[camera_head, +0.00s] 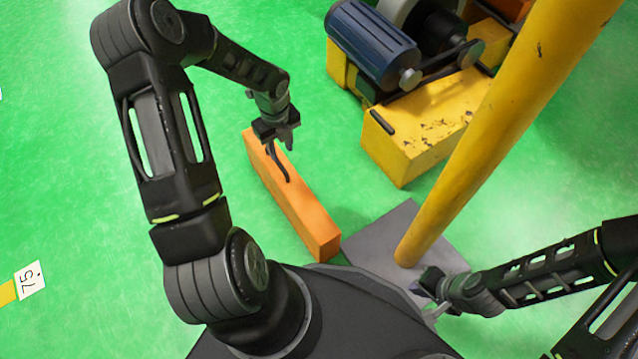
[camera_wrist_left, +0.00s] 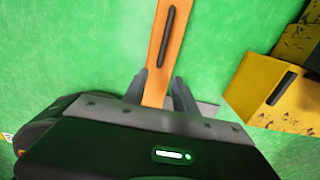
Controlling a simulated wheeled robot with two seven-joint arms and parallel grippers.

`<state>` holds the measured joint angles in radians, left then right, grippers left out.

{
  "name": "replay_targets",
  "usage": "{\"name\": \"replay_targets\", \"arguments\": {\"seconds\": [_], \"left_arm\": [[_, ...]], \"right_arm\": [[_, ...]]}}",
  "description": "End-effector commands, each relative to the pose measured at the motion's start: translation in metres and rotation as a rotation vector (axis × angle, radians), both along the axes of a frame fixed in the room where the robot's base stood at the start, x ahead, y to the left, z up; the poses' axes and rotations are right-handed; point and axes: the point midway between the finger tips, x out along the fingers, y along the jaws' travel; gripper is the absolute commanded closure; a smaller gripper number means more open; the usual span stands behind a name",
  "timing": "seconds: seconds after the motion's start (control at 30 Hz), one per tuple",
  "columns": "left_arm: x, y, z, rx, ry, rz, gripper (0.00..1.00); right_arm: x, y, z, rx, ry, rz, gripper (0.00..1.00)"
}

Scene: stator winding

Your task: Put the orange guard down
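The orange guard (camera_head: 300,210) is a long bar that appears to lie on the green floor, slanting from upper left to lower right, with a black handle (camera_head: 277,162) on top. My left gripper (camera_head: 277,145) is over its far end, close to the handle. In the left wrist view, the guard (camera_wrist_left: 155,90) runs between the two spread fingers of my left gripper (camera_wrist_left: 159,95), with its dark handle (camera_wrist_left: 166,36) beyond the fingertips. The left gripper looks open. My right gripper (camera_head: 426,300) is at the lower right over a grey plate, apart from the guard, its fingers apparently spread and empty.
A yellow machine base (camera_head: 410,140) with a blue motor (camera_head: 372,45) stands at upper right. A thick yellow post (camera_head: 500,120) rises from the grey plate (camera_head: 385,235). Green floor is clear left of the guard. A floor marker (camera_head: 29,280) lies at far left.

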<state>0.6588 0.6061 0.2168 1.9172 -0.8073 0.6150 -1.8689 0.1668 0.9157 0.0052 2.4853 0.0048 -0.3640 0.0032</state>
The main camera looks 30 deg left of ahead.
Motion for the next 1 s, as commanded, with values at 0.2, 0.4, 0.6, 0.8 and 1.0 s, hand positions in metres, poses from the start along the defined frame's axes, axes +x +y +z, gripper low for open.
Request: {"name": "replay_targets", "arguments": {"seconds": [0.2, 0.4, 0.6, 0.8, 1.0], "left_arm": [[-0.003, -0.046, -0.015, -0.083, -0.006, 0.152, 0.66], [-0.028, -0.167, -0.045, -0.292, 0.059, 0.7, 0.66], [-0.088, -0.265, -0.066, -0.374, 0.242, 1.497, 0.66], [-0.135, -0.287, -0.077, -0.315, 0.315, 2.067, 0.66], [-0.145, -0.286, -0.08, -0.297, 0.316, 2.217, 0.66]], "right_arm": [[0.0, 0.0, 0.0, 0.0, 0.0, 0.0, 1.0], [0.0, 0.0, 0.0, 0.0, 0.0, 0.0, 1.0], [0.0, 0.0, 0.0, 0.0, 0.0, 0.0, 1.0], [0.0, 0.0, 0.0, 0.0, 0.0, 0.0, 1.0], [0.0, 0.0, 0.0, 0.0, 0.0, 0.0, 1.0]]}}
